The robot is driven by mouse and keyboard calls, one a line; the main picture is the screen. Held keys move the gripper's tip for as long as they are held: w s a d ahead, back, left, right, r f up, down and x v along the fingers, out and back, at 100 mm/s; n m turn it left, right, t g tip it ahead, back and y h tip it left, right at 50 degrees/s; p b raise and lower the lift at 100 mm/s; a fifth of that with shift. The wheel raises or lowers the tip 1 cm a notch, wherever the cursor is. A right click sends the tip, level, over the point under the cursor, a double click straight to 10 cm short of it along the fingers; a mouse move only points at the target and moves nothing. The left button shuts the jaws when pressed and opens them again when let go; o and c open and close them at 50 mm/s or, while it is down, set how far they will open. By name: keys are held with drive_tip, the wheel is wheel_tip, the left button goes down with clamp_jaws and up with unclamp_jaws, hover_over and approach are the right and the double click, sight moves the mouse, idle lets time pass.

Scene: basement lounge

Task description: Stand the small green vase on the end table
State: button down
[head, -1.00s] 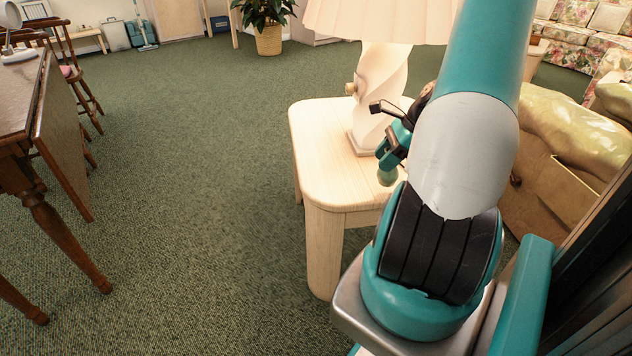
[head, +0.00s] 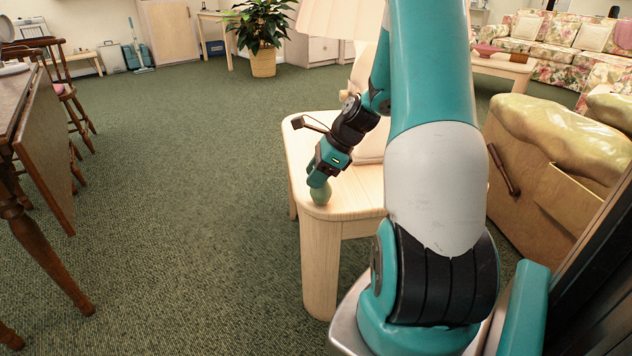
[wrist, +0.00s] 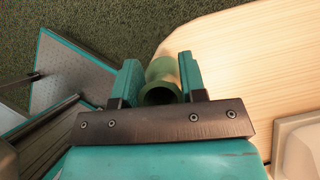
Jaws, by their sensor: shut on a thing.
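The small green vase (head: 321,194) is at the near left corner of the pale wood end table (head: 330,222). My gripper (head: 319,180) is shut on it from above. In the wrist view the vase (wrist: 161,72) sits between the two teal fingers of my gripper (wrist: 161,80), its dark round mouth facing the camera. The vase looks upright, and its lower end is at or just above the tabletop. I cannot tell whether its base touches the wood. The table's pale top (wrist: 235,60) also fills the right of the wrist view.
A white lamp (head: 368,140) stands on the table behind my arm, partly hidden. A dark wooden table (head: 25,120) stands at the left. Green carpet between is clear.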

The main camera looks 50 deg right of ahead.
drive_tip(key=shift+f, duration=0.3)
drive_tip(key=c, duration=0.7)
unclamp_jaws()
drive_tip(key=shift+o, duration=0.2)
drive_tip(key=p+v, duration=0.5)
drive_tip(key=v, duration=0.7)
drive_tip(key=shift+p, duration=0.35)
